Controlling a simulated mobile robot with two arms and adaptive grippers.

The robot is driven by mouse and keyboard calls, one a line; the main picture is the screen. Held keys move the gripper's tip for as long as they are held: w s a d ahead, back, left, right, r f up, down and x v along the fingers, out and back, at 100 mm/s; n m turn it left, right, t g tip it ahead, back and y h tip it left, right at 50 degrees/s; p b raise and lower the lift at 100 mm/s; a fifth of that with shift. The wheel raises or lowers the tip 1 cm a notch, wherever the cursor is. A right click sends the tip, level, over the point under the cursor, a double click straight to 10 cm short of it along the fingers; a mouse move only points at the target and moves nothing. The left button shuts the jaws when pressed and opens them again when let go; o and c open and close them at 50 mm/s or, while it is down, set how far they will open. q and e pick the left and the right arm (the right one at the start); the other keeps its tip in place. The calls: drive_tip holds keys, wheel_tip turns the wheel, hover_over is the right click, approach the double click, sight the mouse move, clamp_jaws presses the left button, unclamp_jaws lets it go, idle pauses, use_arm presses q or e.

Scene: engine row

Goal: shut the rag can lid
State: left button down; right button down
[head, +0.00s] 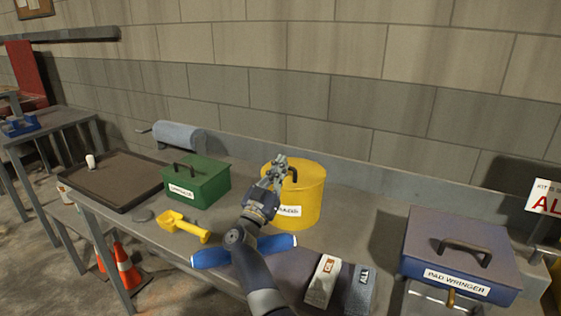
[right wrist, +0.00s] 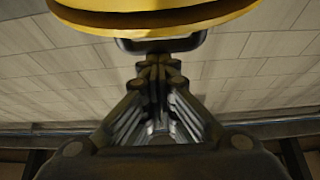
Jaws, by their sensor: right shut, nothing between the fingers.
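A round yellow can (head: 309,207) stands on the bench against the back ledge, its white label partly covered by my right arm. Its yellow lid (head: 312,171) is on top with a dark handle (head: 294,173); I cannot tell whether it sits fully down. My right gripper (head: 277,164) is shut and empty at the left of the lid, beside the handle. In the right wrist view the closed fingertips (right wrist: 158,60) are just at the dark handle (right wrist: 160,44), under the yellow rim (right wrist: 150,20). I cannot tell whether they touch. My left gripper is not in view.
A green box (head: 197,184), yellow scoop (head: 182,226) and dark tray (head: 112,180) lie to the left. A blue object (head: 276,243) lies behind my arm. Two small blocks (head: 323,281) and the pad wringer box (head: 460,255) stand to the right. Bare bench lies right of the can.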

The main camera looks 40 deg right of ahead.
drive_tip(key=shift+s+f, duration=0.15)
drive_tip(key=shift+f, duration=0.75)
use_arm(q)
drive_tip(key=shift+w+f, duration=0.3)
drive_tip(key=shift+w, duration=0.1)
use_arm(e)
drive_tip(key=shift+a+f, duration=0.15)
drive_tip(key=shift+s, duration=0.1)
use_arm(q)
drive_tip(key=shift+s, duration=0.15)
use_arm(e)
wheel_tip(320, 180, up, 11)
drive_tip(key=shift+a, duration=0.1)
